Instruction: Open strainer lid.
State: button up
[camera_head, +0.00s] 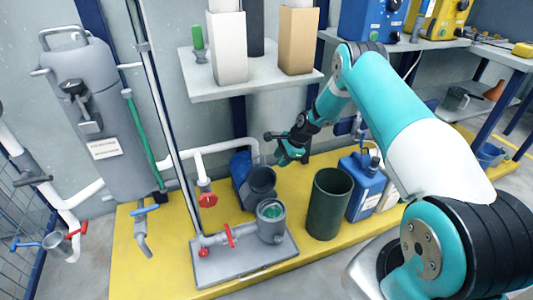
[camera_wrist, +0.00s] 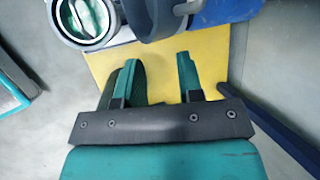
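The strainer (camera_head: 271,232) is a short grey pot on a grey base plate, with pipes joined to its left. Its round top (camera_head: 270,210) shows a shiny green face inside a grey rim. In the wrist view this top (camera_wrist: 88,18) is at the upper left, partly cut off, with a pale bar across the green face. I cannot tell whether the bar is a lid handle. My gripper (camera_head: 286,157) hangs above and behind the strainer, apart from it. In the wrist view my gripper (camera_wrist: 157,60) has its two fingers wide apart with nothing between them.
A blue motor (camera_head: 240,168) with a dark round end stands behind the strainer. A tall dark green bin (camera_head: 329,205) and a blue jug (camera_head: 362,187) stand to the right on the yellow platform (camera_head: 160,270). A loaded shelf (camera_head: 250,83) overhangs behind.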

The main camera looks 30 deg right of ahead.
jog(key=s+d, duration=0.3)
jog(key=shift+s+d+p, duration=0.1)
jog(key=shift+d+p, duration=0.2)
dwell(0.3)
